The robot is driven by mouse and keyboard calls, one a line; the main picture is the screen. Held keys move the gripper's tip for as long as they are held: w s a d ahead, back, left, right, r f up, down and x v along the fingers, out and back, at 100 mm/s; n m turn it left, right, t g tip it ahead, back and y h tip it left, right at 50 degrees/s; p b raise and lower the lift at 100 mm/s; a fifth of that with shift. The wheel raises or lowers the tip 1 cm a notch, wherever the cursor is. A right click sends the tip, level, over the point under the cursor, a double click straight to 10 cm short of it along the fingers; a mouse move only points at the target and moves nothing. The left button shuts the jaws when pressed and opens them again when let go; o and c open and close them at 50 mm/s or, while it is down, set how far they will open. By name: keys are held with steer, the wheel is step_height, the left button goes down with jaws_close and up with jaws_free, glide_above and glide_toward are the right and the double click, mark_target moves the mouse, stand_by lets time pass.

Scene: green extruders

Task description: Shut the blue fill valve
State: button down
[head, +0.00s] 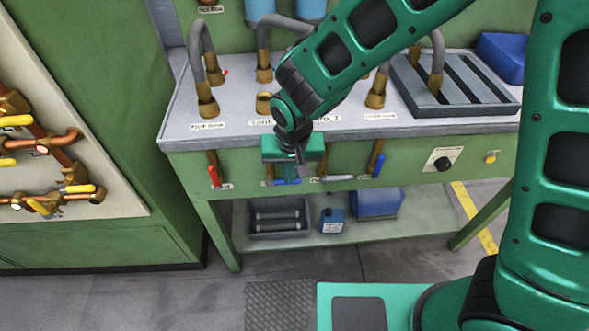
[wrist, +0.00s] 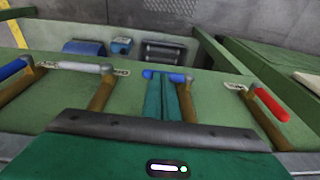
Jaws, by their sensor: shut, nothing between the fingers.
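Two blue valve handles show on the front of the green bench; I cannot read their labels. One blue handle (head: 285,182) lies crosswise to its brass pipe, and it also shows in the wrist view (wrist: 178,77). The other blue handle (head: 378,165) runs along its pipe at the right, and in the wrist view it is at the left edge (wrist: 12,68). My gripper (head: 302,170) is shut and empty, its fingertips right at the crosswise blue handle. In the wrist view the fingers (wrist: 165,82) overlap that handle; I cannot tell whether they touch it.
A red handle (head: 213,177) is left of my gripper and a grey handle (head: 338,178) right of it. A black knob (head: 442,163) and yellow button (head: 490,157) are further right. A panel of yellow-handled valves (head: 30,140) stands at the left. The lower shelf holds bins.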

steer(key=shift+s+r, duration=0.1)
stand_by(0.3)
steer(key=a+v, duration=0.1)
steer(key=v, duration=1.4)
steer(key=shift+d, duration=0.25)
steer(key=w+d+r+m+g+h, duration=0.1)
steer(key=d+m, duration=0.1)
steer(key=d, duration=1.1)
steer(key=w+d+r+m, duration=0.1)
steer(key=d, duration=1.1)
steer(key=s+d+f+m+g, duration=0.1)
steer(key=s+d+m, duration=0.3)
steer(key=s+d, duration=1.3)
steer(key=shift+s+d+m, duration=0.35)
steer(key=shift+d+m, duration=0.05)
steer(key=shift+d, duration=0.2)
